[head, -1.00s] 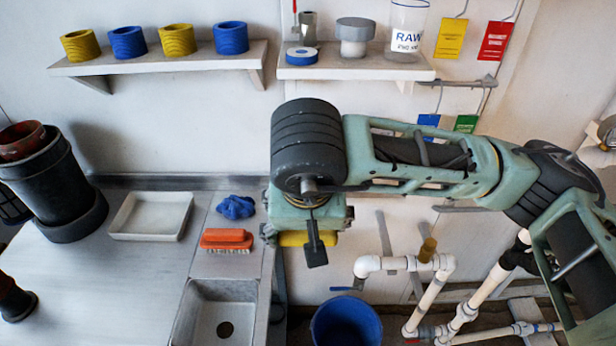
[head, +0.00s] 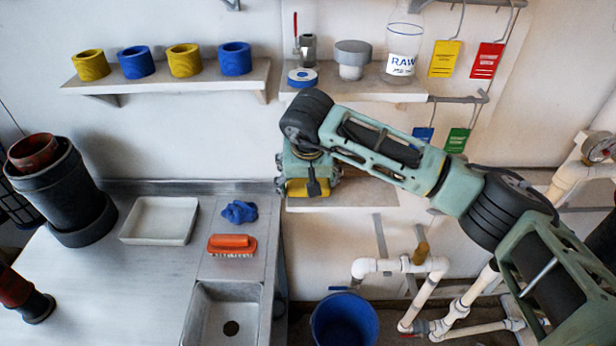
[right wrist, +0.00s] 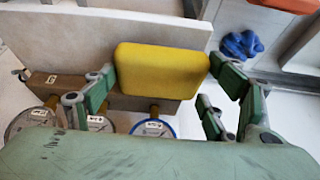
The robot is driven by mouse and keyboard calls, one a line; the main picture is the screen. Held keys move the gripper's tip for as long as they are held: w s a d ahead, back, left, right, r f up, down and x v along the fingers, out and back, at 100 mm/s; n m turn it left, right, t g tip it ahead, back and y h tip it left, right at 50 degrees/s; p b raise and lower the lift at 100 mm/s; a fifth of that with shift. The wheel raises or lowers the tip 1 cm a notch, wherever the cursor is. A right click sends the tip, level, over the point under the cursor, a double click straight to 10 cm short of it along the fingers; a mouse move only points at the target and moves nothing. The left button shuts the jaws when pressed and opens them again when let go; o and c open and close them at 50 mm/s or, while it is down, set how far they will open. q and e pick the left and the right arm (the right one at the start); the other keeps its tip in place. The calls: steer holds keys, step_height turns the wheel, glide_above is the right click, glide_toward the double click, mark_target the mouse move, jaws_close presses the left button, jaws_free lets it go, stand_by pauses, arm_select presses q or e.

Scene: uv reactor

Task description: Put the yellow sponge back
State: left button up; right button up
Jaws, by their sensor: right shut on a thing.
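The yellow sponge (head: 308,187) is held in my right gripper (head: 310,190), at the left end of the lower wall shelf (head: 365,193) in the head view. In the right wrist view the sponge (right wrist: 160,70) sits between the two green fingers of the gripper (right wrist: 165,75), which close on its left and right sides. The pale shelf board (right wrist: 65,35) lies behind the sponge there. Whether the sponge touches the board cannot be told. My left gripper is not in view.
An orange brush (head: 232,245), a blue cloth (head: 239,212) and a white tray (head: 160,220) lie on the worktop left of the gripper, by the sink (head: 225,312). A blue bucket (head: 345,322) stands below.

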steer(key=shift+f, duration=0.35)
steer(key=shift+f, duration=0.1)
steer(key=shift+f, duration=0.1)
steer(key=o, duration=1)
